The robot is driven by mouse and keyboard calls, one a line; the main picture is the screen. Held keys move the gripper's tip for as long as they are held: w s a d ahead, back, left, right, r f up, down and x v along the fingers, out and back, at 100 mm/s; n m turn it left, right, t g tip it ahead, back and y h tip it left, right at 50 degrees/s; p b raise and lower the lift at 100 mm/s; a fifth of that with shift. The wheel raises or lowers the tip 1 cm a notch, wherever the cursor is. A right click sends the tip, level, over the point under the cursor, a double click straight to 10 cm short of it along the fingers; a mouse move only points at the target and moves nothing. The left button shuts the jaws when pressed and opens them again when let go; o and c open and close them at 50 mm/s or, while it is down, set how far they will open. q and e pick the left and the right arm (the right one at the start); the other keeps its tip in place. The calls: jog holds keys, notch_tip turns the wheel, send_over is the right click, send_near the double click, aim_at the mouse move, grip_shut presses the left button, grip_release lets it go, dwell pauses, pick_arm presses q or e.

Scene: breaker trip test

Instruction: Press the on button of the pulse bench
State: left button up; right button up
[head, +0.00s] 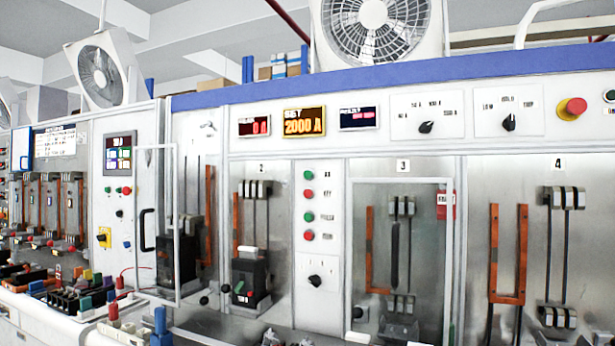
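The pulse bench (395,85) is the large white and grey cabinet with a blue top band that fills the middle and right of the head view. A narrow white panel (318,262) between bays 2 and 3 carries a column of round buttons. From the top they are an upper green button (309,175), an upper red button (308,194), a lower green button (309,216) and a lower red button (309,236). The small labels beside them are too blurred to read surely. Neither of my grippers is in view.
A black rotary knob (315,280) sits below the buttons. A red emergency stop (572,108) is at the upper right. An open clear door (158,225) stands out at the left. A clear-fronted frame (448,265) covers bay 3. Connectors and terminals crowd the lower left.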

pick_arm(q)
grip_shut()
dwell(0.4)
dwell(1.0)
